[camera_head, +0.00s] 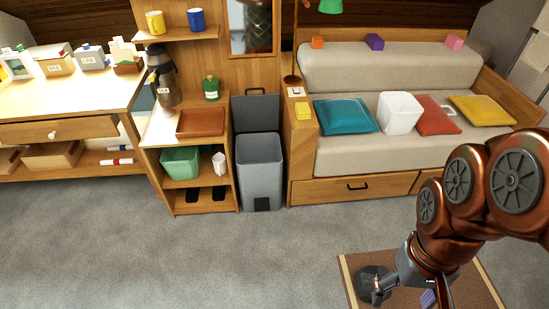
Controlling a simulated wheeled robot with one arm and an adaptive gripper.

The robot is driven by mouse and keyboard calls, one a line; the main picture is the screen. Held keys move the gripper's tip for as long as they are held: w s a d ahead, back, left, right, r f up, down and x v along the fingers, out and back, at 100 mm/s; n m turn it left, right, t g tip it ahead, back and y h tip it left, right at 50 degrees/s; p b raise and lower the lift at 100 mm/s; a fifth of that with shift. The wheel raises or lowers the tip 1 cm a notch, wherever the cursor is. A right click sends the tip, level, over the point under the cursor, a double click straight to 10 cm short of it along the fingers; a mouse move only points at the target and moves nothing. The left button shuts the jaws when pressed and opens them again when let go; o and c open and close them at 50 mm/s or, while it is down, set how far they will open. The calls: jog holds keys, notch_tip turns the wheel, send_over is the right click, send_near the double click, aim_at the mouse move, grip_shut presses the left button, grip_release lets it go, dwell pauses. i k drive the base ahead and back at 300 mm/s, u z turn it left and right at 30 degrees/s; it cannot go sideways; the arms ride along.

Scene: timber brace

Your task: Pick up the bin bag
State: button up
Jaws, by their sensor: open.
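A dark, rounded lump (368,282) lies on the brown mat at the bottom of the view. It may be the bin bag, but its shape is partly covered by my gripper. My gripper (408,290) is low over the mat, open, with one finger in front of or against the lump. I cannot tell whether they touch. A tall grey bin (260,172) stands between the shelf unit and the sofa, with its dark lid raised behind it. No bag is clearly visible in the bin.
The brown mat (345,266) has a light border. A small purple thing (428,298) is near my gripper. The sofa (340,158) holds cushions and a white boxy thing (399,112). The shelf unit (225,187) and desk (60,128) stand left. Grey carpet in front is clear.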

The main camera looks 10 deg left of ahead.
aim_at(397, 114)
jog(key=k, duration=0.5)
jog(key=z, duration=1.8)
jog(key=i, duration=4.4)
jog(key=u, duration=3.25)
